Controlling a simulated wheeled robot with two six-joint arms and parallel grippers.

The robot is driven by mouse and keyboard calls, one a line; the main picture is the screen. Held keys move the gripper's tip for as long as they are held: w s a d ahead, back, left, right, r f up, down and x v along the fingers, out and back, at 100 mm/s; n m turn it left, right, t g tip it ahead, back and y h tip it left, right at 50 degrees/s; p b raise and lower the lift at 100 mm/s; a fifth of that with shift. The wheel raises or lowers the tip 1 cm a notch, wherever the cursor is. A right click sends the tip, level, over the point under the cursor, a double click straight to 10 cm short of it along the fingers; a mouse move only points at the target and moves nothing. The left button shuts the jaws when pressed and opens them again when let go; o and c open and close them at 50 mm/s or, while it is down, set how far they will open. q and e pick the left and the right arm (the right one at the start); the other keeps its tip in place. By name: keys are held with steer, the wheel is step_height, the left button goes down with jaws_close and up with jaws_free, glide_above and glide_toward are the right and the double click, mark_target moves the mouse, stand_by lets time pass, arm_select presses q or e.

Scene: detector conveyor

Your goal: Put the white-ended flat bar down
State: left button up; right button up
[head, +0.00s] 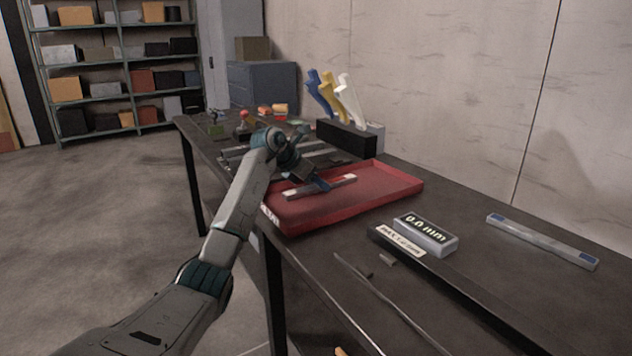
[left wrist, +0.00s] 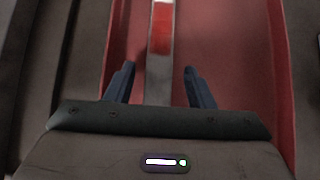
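The white-ended flat bar (head: 345,181) lies in the red tray (head: 400,183), seemingly on its floor. In the left wrist view the bar (left wrist: 160,30) runs up the picture from between the fingers, with a reddish sheen on its middle; its near part is hidden by my gripper. My left gripper (head: 320,185) is low over the tray at the bar. In the left wrist view its two blue fingers (left wrist: 160,70) stand apart, with a gap on each side of the bar. My right gripper is in neither view.
A blue-ended flat bar (head: 543,241) lies right on the dark table (head: 480,290). A gauge reading 0.0 mm (head: 425,233) stands in front of the tray. Behind it a black holder (head: 346,137) carries blue, yellow and white tools. Small coloured items (head: 265,111) sit at the far end.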

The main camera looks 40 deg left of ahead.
arm_select(q)
steer(key=shift+s+a+r, duration=0.1)
steer(key=shift+r, duration=0.05)
steer(key=v, duration=1.1)
steer(key=shift+s+r+p, duration=0.25)
steer(key=shift+p, duration=0.1)
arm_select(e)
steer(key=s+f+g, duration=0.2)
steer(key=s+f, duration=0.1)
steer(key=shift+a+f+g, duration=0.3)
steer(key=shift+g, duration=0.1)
